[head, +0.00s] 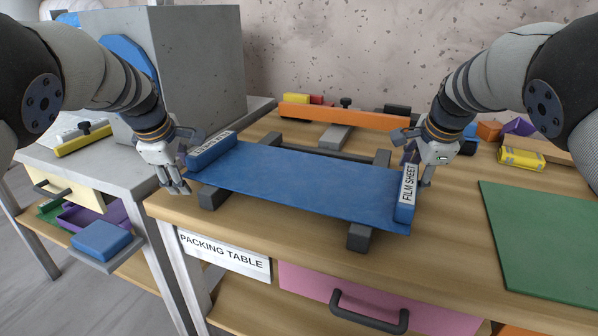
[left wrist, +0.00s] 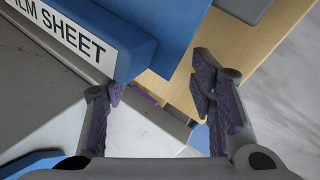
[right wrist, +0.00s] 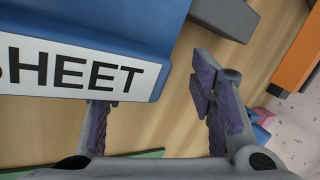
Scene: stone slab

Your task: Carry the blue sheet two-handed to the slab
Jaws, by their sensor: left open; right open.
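The blue sheet (head: 300,181) lies flat across two dark grey supports (head: 362,236) on the wooden packing table. Each end has a thick blue bar with a white "FILM SHEET" label; the left bar (head: 211,150) and the right bar (head: 405,194) both show. My left gripper (head: 178,187) is open at the left bar; in the left wrist view the bar (left wrist: 135,50) is just beyond the parted fingers. My right gripper (head: 418,178) is open at the right bar, partly hidden behind it; in the right wrist view the labelled bar (right wrist: 170,60) is close to the fingers.
The packing table (head: 270,248) has a pink drawer (head: 380,305). A green mat (head: 545,240) lies at right. An orange bar (head: 345,115) stands behind the sheet. A large grey stone block (head: 200,75) stands on the grey table at left. A yellow roll (head: 521,158) sits far right.

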